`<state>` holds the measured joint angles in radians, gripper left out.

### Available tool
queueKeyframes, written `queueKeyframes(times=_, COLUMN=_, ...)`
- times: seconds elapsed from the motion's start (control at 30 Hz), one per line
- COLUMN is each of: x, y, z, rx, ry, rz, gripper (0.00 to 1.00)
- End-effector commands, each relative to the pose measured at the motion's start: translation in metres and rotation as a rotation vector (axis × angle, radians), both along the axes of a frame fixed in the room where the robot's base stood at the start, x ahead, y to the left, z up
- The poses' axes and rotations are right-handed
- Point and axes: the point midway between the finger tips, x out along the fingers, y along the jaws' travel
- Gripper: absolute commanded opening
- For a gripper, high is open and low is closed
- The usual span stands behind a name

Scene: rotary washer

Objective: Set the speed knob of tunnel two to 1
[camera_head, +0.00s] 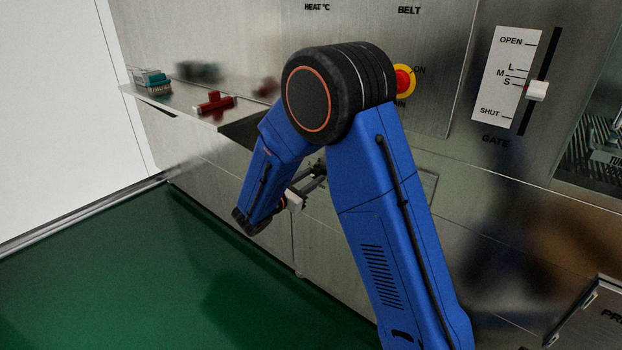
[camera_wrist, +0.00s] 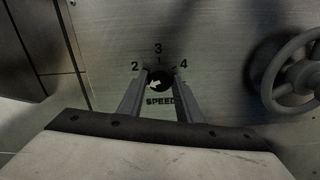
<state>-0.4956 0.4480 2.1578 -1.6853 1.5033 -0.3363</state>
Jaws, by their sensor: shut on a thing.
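In the wrist view the black speed knob (camera_wrist: 161,86) sits on the metal panel above the printed word SPEED. The numbers 2, 3 and 4 show around its top; no 1 is visible. A white mark on the knob lies left of its middle and seems to point left; the exact setting is hard to read. My gripper (camera_wrist: 160,78) is shut on the knob, with one finger on its left and one on its right. In the head view my gripper (camera_head: 318,172) is at the panel, partly hidden by my blue arm, and the knob is hidden.
A grey handwheel (camera_wrist: 296,75) stands out from the panel to the right of the knob. In the head view are a red-and-yellow belt button (camera_head: 404,81), a gate slider (camera_head: 537,90) and a shelf with a red valve-like part (camera_head: 214,103). The green floor (camera_head: 110,270) is clear.

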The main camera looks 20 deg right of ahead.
Motion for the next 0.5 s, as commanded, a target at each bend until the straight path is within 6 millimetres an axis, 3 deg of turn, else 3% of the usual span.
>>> queueKeyframes(times=0.5, x=-0.0005, y=0.0007, z=-0.0016, rx=-0.118, ry=0.166, rz=0.001, gripper=0.09)
